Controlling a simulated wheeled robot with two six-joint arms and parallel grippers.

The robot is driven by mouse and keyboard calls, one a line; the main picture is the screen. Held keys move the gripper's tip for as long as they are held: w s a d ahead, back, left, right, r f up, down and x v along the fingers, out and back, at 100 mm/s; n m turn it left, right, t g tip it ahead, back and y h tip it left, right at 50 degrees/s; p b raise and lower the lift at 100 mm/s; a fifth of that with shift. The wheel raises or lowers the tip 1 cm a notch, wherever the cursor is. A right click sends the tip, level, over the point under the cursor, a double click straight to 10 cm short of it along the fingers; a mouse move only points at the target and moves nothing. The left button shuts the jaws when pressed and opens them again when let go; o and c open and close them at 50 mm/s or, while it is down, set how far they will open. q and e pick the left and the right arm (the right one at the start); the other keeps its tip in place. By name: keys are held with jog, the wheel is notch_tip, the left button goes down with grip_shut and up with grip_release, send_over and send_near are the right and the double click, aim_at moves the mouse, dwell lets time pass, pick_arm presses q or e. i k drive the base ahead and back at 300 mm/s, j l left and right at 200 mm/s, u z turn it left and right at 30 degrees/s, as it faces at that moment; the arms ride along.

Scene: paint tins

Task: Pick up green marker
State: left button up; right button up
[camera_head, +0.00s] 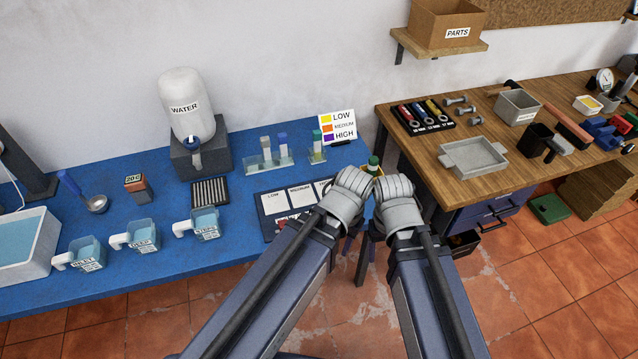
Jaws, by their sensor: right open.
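A dark green upright cylinder (373,162), probably the green marker, shows just behind and between my two grippers, at the right end of the blue table. Its lower part is hidden by my grippers, and a bit of yellow shows around it. My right gripper (393,186) is open, just in front and to the right of it. My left gripper (352,184) is just in front and to the left. Its fingertips are too small and overlapped to tell whether it is open. Whether either touches the green thing cannot be told.
The blue table (140,270) holds a water jug (186,105), labelled beakers (205,224), a vial rack (268,158) and a labelled board (290,200) beside my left gripper. A LOW/MEDIUM/HIGH card (337,127) stands behind. A wooden bench (430,172) with a grey tray (473,157) is to the right.

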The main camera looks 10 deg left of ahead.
aim_at(373, 162)
jog(key=i+l, duration=0.3)
jog(key=i+l+z, duration=0.15)
jog(key=i+l, duration=0.15)
jog(key=i, duration=0.15)
